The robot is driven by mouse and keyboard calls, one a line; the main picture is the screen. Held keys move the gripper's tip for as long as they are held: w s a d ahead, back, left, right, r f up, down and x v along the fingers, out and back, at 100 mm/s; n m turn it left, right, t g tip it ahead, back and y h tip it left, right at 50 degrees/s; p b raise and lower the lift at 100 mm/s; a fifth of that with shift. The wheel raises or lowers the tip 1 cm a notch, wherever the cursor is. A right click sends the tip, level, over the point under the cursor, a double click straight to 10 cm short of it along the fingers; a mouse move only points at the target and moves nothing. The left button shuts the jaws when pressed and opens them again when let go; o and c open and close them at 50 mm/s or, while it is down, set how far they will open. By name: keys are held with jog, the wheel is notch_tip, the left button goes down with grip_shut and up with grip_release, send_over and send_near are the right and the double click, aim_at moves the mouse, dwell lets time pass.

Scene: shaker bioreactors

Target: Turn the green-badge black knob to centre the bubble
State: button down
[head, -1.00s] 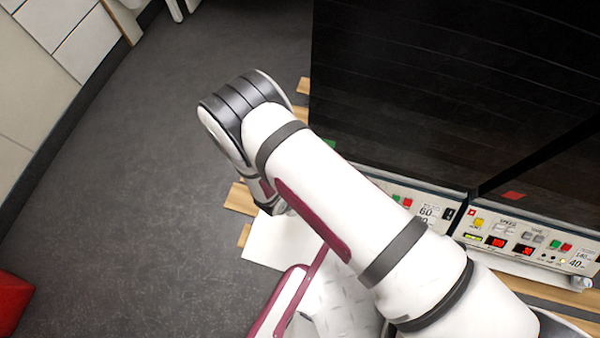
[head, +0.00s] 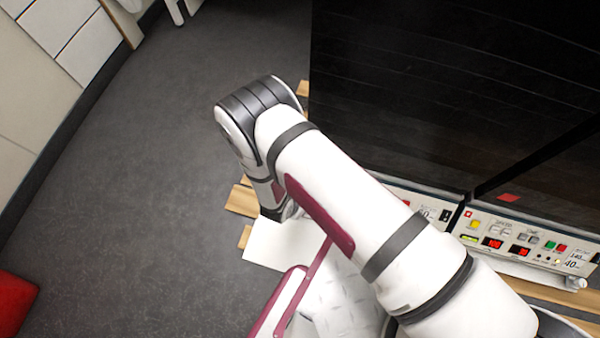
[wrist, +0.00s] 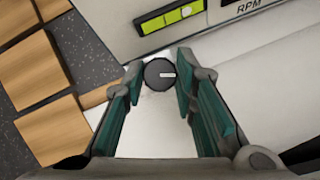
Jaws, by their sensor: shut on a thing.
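A round black knob (wrist: 159,74) with a short white mark sits between my fingertips in the wrist view, below the front edge of a pale panel. My gripper (wrist: 160,80) is shut on this knob, with a teal-padded finger at each side. A yellow-green level window (wrist: 171,17) with dark parts shows on the panel just above the knob. No green badge can be made out now. In the head view my arm hides the knob and most of the gripper.
A second control panel (head: 525,243) with lit red displays and buttons stands to the right. Dark cabinet fronts (head: 420,90) rise behind. Wooden slats (wrist: 45,70) lie at the left in the wrist view. The grey floor (head: 130,190) on the left is open.

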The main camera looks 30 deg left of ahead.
jog(key=shift+d+n+y+p, duration=0.15)
jog(key=shift+n+y+p, duration=0.45)
jog(key=shift+n, duration=0.6)
jog(key=shift+n+y+p, duration=0.35)
jog(key=shift+n+y, duration=0.15)
jog(key=shift+n, duration=1.1)
jog(key=c, duration=1.6)
grip_release()
jog(key=v, duration=1.2)
